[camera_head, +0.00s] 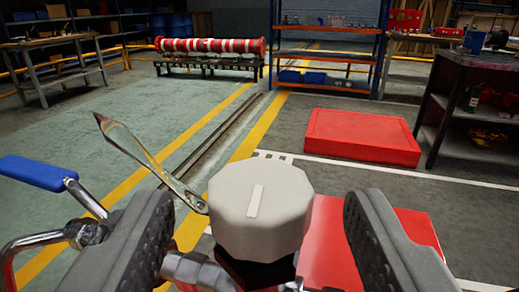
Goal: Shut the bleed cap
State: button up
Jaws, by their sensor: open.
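The bleed cap (262,218) is a pale grey, many-sided knob with a raised bar on its top. It sits upright on a dark fitting joined to metal pipework at the bottom middle of the view. My gripper (262,232) is open. One dark ridged finger is to the left of the cap and the other is to the right. Gaps show between the cap and both fingers, so neither appears to touch it. The lower parts of the fingers and much of the pipework are cut off by the frame's bottom edge.
A blue-handled lever (37,173) on bent metal pipe stands close on the left. A shiny metal pointer-like lever (145,157) rises behind the left finger. A red surface (335,240) lies below the cap. A red slab (360,135), a dark bench (470,100) and shelving (325,57) stand farther off.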

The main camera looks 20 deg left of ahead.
aim_at(260, 236)
jog(key=shift+w+a+p, duration=0.2)
jog(key=shift+w+p, duration=0.25)
jog(key=shift+w, duration=0.15)
jog(key=shift+w+a+r+p, duration=0.2)
jog(key=shift+w+p, duration=0.25)
jog(key=shift+p, duration=0.15)
jog(key=shift+w+f+p, duration=0.2)
jog(key=shift+w+p, duration=0.45)
jog(key=shift+p, duration=0.1)
jog(key=shift+a, duration=0.1)
jog(key=shift+c, duration=0.4)
jog(key=c, duration=0.9)
